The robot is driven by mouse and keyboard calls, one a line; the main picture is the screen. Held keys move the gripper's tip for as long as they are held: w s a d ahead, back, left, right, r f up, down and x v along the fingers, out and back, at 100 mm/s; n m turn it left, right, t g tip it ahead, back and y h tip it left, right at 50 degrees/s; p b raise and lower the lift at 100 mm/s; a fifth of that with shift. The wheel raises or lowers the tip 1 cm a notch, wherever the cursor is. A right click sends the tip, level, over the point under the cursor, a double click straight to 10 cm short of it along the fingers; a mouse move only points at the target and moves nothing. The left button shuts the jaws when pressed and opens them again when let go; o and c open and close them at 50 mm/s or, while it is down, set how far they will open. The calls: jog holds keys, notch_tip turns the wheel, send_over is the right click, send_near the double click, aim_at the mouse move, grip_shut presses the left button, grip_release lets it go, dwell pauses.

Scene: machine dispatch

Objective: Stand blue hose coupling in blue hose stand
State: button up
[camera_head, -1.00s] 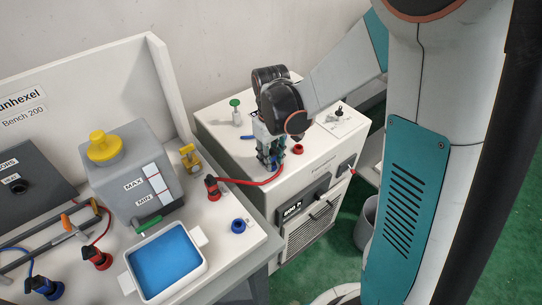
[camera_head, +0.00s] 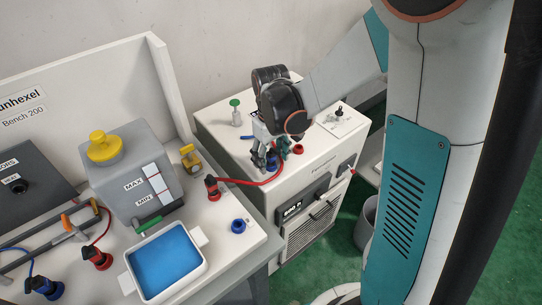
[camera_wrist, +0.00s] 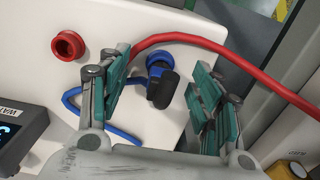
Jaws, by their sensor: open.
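The blue hose coupling (camera_wrist: 162,88) has a black body and a blue end, with a blue hose leading off to the left, in the wrist view. It is on the white machine top, and also shows in the head view (camera_head: 272,162). My gripper (camera_wrist: 160,62) is open, with one teal-padded finger on each side of the coupling and gaps on both sides. In the head view my gripper (camera_head: 271,158) is low over the machine top. The blue hose stand (camera_head: 239,226), a blue ring, sits empty on the bench at the front right.
A red ring stand (camera_wrist: 69,45) is empty beside my gripper. A red hose (camera_wrist: 220,60) runs close past my fingertips to a red coupling (camera_head: 212,188) on the bench. A tray of blue liquid (camera_head: 207,270) is left of the blue stand.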

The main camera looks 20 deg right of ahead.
jog(key=shift+r, duration=0.15)
jog(key=shift+r+p, duration=2.15)
jog(key=shift+r, duration=0.7)
jog(key=shift+r, duration=0.1)
jog(key=s+r+m+t, duration=0.3)
jog(key=s+r+t, duration=0.4)
jog(key=s+r, duration=0.7)
jog(key=shift+s+r+m, duration=0.15)
jog(key=shift+s+m, duration=0.15)
jog(key=shift+s, duration=0.25)
